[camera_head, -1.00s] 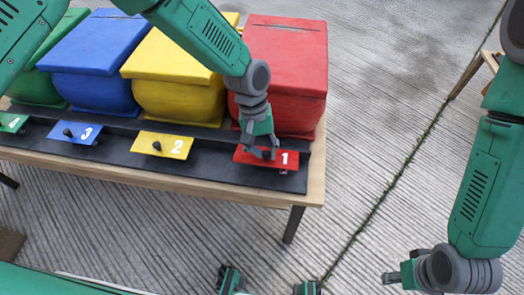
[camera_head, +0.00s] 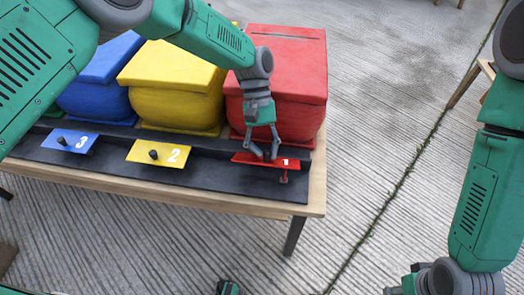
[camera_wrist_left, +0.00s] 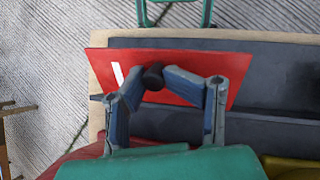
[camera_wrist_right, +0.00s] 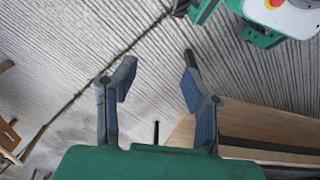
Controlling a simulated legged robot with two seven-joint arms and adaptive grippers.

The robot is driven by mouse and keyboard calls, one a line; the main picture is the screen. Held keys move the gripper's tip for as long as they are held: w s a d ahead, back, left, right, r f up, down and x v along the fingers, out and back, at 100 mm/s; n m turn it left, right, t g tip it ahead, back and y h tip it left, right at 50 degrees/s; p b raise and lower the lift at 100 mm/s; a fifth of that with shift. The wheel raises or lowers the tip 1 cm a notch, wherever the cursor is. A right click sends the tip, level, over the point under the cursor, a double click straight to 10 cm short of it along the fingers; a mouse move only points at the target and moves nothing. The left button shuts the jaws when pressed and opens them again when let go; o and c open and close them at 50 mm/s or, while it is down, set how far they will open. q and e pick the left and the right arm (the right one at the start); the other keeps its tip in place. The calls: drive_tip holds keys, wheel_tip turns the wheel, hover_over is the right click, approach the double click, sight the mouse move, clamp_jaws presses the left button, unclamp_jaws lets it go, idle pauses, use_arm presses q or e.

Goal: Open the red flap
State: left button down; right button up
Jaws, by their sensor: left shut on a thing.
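The red flap (camera_head: 246,158) bears a white number 1 and lies at the right end of the black panel. It looks tilted up off the panel, and a small red piece (camera_head: 284,178) shows below it. My left gripper (camera_head: 263,157) comes down on the flap from above. In the left wrist view its fingers are closed on the flap's black knob (camera_wrist_left: 153,76), with the red flap (camera_wrist_left: 200,64) behind. My right gripper (camera_wrist_right: 158,77) is open and empty above the floor in the right wrist view; the head view cuts most of it off.
The wooden table (camera_head: 316,190) carries the black panel (camera_head: 110,172), a yellow flap 2 (camera_head: 172,156) and a blue flap 3 (camera_head: 80,142). Red (camera_head: 290,70), yellow (camera_head: 165,65) and blue (camera_head: 90,100) bins stand behind them. The floor right of the table is clear.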

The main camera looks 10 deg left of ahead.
drive_tip(key=c, duration=0.4)
drive_tip(key=shift+w+a+f, duration=0.1)
drive_tip(key=shift+a, duration=0.2)
clamp_jaws()
drive_tip(key=m+t+y, duration=0.2)
drive_tip(key=m+t, duration=1)
drive_tip(key=m, duration=0.5)
approach(266, 156)
drive_tip(key=x, duration=0.8)
